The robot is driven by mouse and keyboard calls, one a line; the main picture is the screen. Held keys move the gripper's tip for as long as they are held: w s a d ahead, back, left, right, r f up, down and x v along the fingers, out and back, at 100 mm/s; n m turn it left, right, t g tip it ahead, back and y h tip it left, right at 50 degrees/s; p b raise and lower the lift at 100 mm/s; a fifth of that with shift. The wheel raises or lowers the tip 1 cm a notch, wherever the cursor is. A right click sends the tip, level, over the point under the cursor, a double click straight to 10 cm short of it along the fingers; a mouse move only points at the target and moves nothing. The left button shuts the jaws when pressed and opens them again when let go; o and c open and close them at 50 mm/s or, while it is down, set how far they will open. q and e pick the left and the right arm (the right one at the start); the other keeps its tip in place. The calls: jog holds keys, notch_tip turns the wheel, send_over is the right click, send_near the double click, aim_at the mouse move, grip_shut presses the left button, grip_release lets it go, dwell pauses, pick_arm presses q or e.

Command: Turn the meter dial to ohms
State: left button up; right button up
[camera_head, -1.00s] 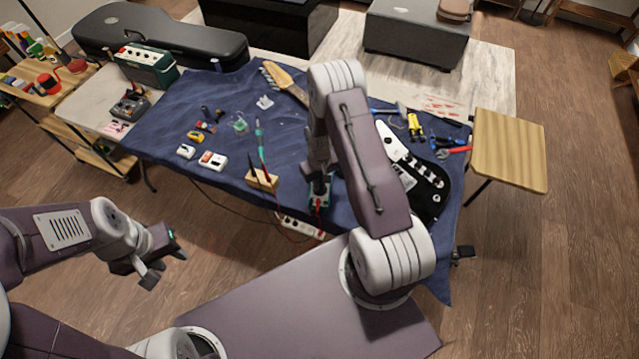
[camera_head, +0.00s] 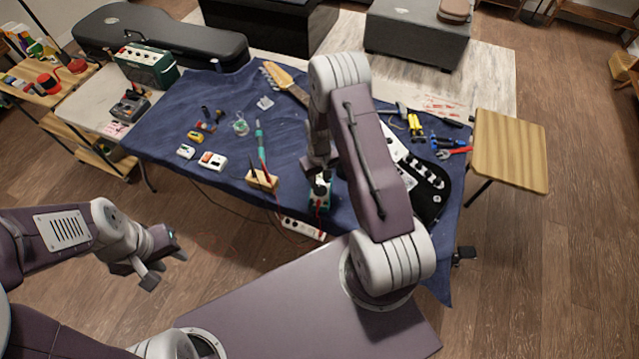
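The meter (camera_head: 319,200) is a small teal-green box at the front edge of the blue cloth, with red and dark leads at its lower end. Its dial is too small to make out and partly hidden by my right gripper. My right gripper (camera_head: 321,180) points down right over the upper part of the meter; its fingers are too small and covered to show whether they are open or shut, or whether they touch the dial. My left gripper (camera_head: 165,263) is open and empty over the floor at the left, well away from the table.
A wooden block (camera_head: 262,180) holding probes stands just left of the meter. A white power strip (camera_head: 301,228) lies in front of it. A guitar body part (camera_head: 428,180) lies to the right, partly behind my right arm. A soldering iron (camera_head: 259,140) and a guitar neck (camera_head: 287,82) lie behind.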

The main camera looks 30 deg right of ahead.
aim_at(319, 187)
notch_tip(319, 187, up, 7)
jog(key=shift+f, duration=0.2)
dwell(0.3)
jog(key=shift+a, duration=0.1)
